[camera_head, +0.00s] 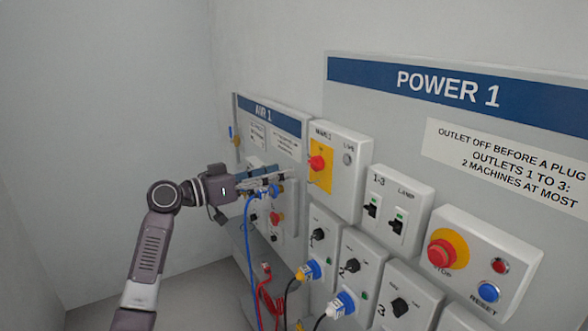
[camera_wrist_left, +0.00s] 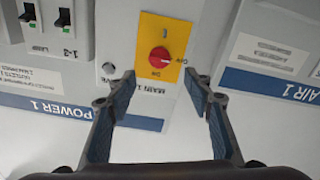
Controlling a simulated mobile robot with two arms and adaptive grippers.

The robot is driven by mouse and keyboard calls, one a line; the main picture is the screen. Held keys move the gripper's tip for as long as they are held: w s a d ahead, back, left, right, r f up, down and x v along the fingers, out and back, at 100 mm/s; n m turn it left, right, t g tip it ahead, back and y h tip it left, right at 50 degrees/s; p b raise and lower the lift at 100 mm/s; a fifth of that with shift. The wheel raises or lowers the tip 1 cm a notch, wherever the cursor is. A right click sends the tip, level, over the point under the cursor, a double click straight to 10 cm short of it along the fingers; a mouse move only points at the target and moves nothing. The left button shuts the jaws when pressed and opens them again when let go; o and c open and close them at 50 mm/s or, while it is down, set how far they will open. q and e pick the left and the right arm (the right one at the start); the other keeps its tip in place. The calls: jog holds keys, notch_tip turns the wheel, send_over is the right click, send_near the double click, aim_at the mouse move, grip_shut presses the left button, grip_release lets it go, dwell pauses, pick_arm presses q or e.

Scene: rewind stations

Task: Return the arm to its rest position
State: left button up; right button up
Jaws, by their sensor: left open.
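My left arm (camera_head: 150,255) reaches in from the left in the head view, with its forearm raised toward the panels. My left gripper (camera_head: 280,175) is in front of the AIR 1 panel (camera_head: 268,118), just left of the MAIN 1 switch box (camera_head: 345,145). In the left wrist view the left gripper (camera_wrist_left: 162,88) is open, with nothing between its fingers. The red MAIN 1 knob (camera_wrist_left: 159,57) on its yellow plate shows beyond the fingertips, apart from them. The wrist picture is upside down. My right gripper is not in view.
The POWER 1 panel (camera_head: 370,90) fills the right, with switch boxes, a yellow-ringed stop button (camera_head: 441,253) and plugs in outlets. Blue (camera_head: 248,240) and red (camera_head: 266,290) hoses hang below the gripper. Bare wall and open space lie to the left.

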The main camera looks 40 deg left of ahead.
pick_arm(q)
jog(key=shift+v, duration=1.1)
